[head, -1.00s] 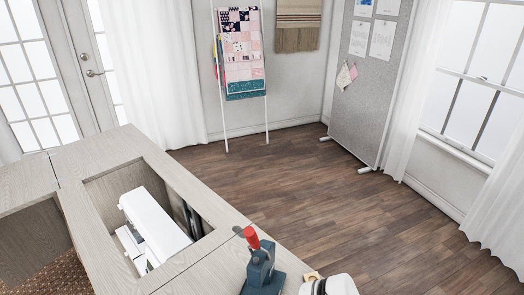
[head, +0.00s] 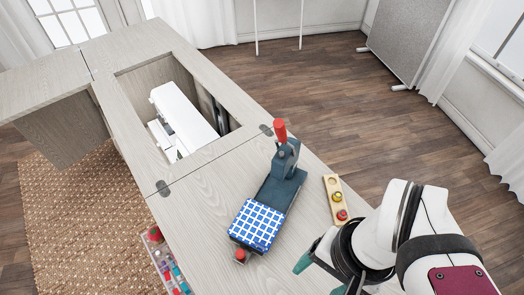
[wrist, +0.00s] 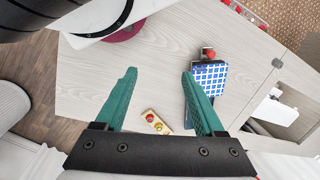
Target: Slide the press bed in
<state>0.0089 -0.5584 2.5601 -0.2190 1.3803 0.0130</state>
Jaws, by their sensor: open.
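The press (head: 285,165) is dark blue with a red-topped lever (head: 280,130) and stands on the cabinet top. Its bed (head: 257,224) carries a blue-and-white checked pad and sticks out from the press toward the near edge. A red knob (head: 240,255) is at the bed's front end. My gripper (head: 320,278) is open, with teal fingers, to the right of the bed and apart from it. In the wrist view the gripper (wrist: 159,76) is empty, with the checked bed (wrist: 209,76) just beyond the right finger and the red knob (wrist: 208,53) above it.
A wooden strip (head: 335,200) with red and yellow buttons lies right of the press. A white sewing machine (head: 182,115) sits in a sunken opening behind. A tray of colourful items (head: 165,262) is along the left edge. Bare cabinet top (head: 205,195) lies left of the bed.

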